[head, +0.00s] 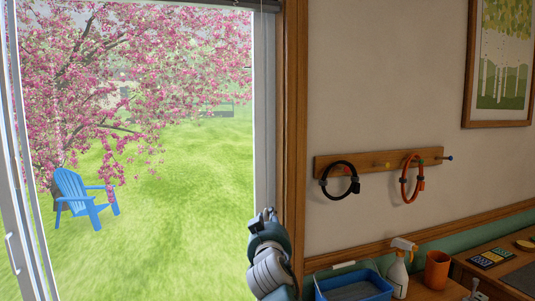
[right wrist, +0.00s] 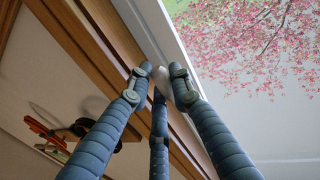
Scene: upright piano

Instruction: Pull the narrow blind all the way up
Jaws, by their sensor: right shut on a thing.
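Only a small dark lower edge of the blind (head: 240,3) shows at the very top of the window in the head view. The rest of the blind is out of frame. A thin pale cord (head: 262,60) hangs from it along the right side of the window frame. My right gripper (head: 265,214) is upright beside the wooden window trim, low on the cord's line. In the right wrist view, the fingers of my right gripper (right wrist: 160,84) are closed around a small whitish pull (right wrist: 158,73), mostly hidden between the fingertips. My left gripper is not in view.
A wooden rack (head: 350,160) with a black and an orange loop hangs on the wall to the right. Below it stand a blue tray (head: 352,286), a spray bottle (head: 398,274) and an orange cup (head: 437,269). The window area left of the gripper is clear.

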